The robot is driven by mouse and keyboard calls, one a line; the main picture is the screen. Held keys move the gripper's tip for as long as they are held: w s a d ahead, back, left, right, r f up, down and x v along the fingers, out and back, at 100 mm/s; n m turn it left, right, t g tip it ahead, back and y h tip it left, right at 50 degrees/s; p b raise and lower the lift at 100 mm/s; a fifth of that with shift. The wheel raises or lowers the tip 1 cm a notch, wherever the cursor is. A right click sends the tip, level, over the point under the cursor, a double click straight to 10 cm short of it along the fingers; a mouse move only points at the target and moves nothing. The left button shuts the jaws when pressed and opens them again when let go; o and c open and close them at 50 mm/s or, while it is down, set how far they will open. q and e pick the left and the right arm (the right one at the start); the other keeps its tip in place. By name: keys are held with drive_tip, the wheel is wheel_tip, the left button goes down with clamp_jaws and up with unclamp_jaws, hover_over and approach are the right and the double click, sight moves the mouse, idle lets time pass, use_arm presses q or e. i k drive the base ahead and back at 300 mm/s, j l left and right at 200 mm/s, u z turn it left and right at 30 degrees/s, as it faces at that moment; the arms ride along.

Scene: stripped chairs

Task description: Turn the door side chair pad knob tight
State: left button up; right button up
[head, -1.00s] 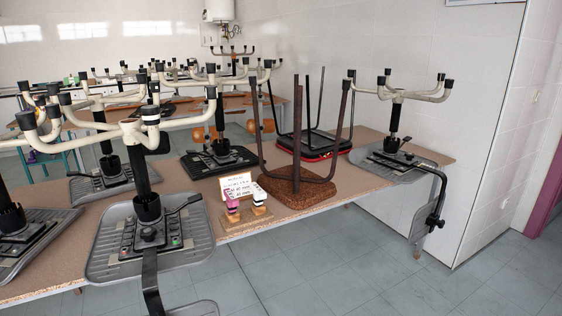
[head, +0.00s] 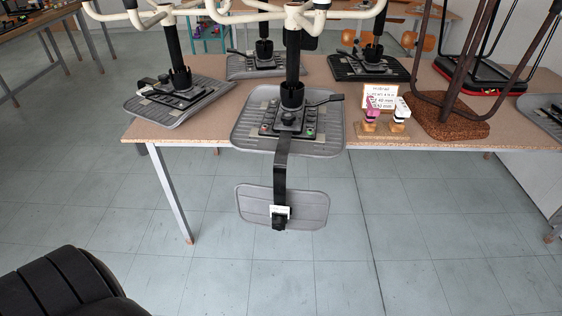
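An upturned chair in the middle has a grey ribbed seat (head: 245,125) lying on the table. A black bar (head: 280,165) runs down from it to a grey back pad (head: 310,207), which hangs below the table's front edge. A black knob (head: 279,219) with a white tag above it sits at the bar's lower end; I cannot tell how tight it is. At the right edge, part of another grey seat (head: 545,110) shows; its bar, pad and knob are out of view. Neither gripper is in view.
The brown table (head: 190,128) bears several upturned chairs. A small sign (head: 380,97) and pink and white blocks (head: 371,115) stand near its front edge, beside a brown-seated stool (head: 445,128). A table leg (head: 170,195) stands front left. The tiled floor in front is clear.

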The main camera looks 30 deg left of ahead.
sight(279, 224)
drive_tip(key=u, duration=1.05)
